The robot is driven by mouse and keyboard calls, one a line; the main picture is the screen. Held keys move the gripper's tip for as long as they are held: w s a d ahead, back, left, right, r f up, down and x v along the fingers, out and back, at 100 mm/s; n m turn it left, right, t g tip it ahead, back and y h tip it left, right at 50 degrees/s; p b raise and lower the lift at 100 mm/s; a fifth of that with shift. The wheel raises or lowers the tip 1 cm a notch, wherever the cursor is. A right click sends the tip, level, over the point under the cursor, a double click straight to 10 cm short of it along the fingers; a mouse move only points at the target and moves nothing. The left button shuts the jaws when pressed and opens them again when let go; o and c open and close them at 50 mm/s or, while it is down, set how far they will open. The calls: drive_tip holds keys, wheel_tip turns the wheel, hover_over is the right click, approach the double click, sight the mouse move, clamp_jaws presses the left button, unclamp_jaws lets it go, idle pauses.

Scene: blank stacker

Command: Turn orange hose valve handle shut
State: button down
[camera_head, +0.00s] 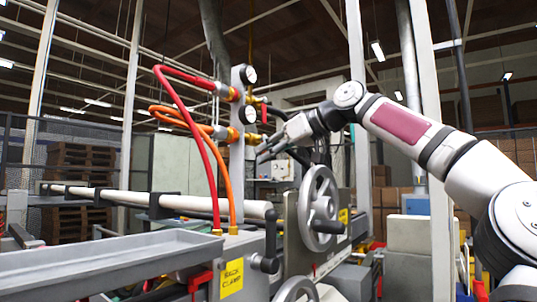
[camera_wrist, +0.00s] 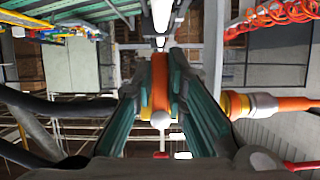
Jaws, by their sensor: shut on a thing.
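My gripper (camera_head: 266,150) reaches from the right to the lower valve on the upright grey post (camera_head: 237,165) in the head view. In the wrist view my gripper (camera_wrist: 161,88) has its two teal-padded fingers closed on the orange valve handle (camera_wrist: 160,80), one on each side. A pale round knob shows at the handle's near end. The orange hose (camera_head: 228,185) joins the post's lower brass fitting (camera_head: 232,135). In the wrist view the orange hose (camera_wrist: 295,104) lies to the right. The head view hides the gripped handle behind my gripper.
A red hose (camera_head: 203,140) joins the upper fitting, near a small red handle (camera_head: 264,113). Two gauges (camera_head: 249,75) sit on the post. A grey handwheel (camera_head: 319,208) stands below my arm. A dark hose (camera_wrist: 70,105) runs close to the left finger in the wrist view.

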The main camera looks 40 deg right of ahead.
drive_tip(key=c, duration=1.6)
unclamp_jaws()
drive_tip(key=v, duration=1.2)
